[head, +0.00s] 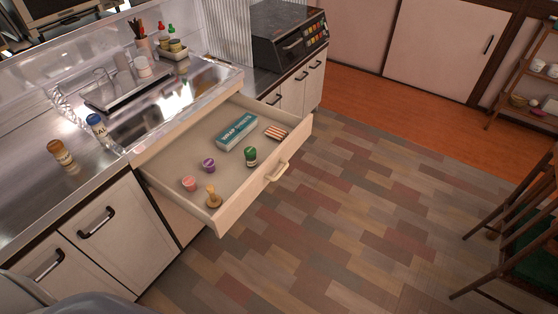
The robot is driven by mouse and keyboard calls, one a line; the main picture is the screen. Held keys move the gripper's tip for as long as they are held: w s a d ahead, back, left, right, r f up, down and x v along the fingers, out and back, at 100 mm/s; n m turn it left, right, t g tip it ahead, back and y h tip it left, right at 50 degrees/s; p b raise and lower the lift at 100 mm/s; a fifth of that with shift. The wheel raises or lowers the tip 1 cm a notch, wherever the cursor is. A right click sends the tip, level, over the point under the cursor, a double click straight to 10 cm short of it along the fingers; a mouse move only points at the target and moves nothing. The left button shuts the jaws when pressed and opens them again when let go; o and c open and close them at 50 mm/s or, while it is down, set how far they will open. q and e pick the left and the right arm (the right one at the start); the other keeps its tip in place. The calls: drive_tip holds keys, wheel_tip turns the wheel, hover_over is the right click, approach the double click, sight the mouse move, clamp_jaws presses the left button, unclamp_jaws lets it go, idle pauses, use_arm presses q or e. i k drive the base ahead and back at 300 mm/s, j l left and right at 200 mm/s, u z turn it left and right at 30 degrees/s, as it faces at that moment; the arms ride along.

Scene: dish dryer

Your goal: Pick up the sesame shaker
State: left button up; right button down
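A small shaker with a tan-brown cap and a pale label (61,154) stands upright on the steel counter at the left. It may be the sesame shaker, but its label is too small to read surely. A second shaker with a blue cap (97,128) stands behind it to the right, apart from it; its label seems to start with "SAL". A small green-capped bottle (250,157) is in the open drawer, its label unreadable. Neither of my grippers is in view.
The open drawer (217,222) juts out over the floor and holds a teal wrap box (237,131), a striped box (276,133) and small pink, purple and wooden items. A tray with glasses (115,92) sits behind the shakers. The floor at right is clear up to the chairs.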

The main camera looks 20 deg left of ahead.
sight(57, 148)
drive_tip(key=u, duration=2.05)
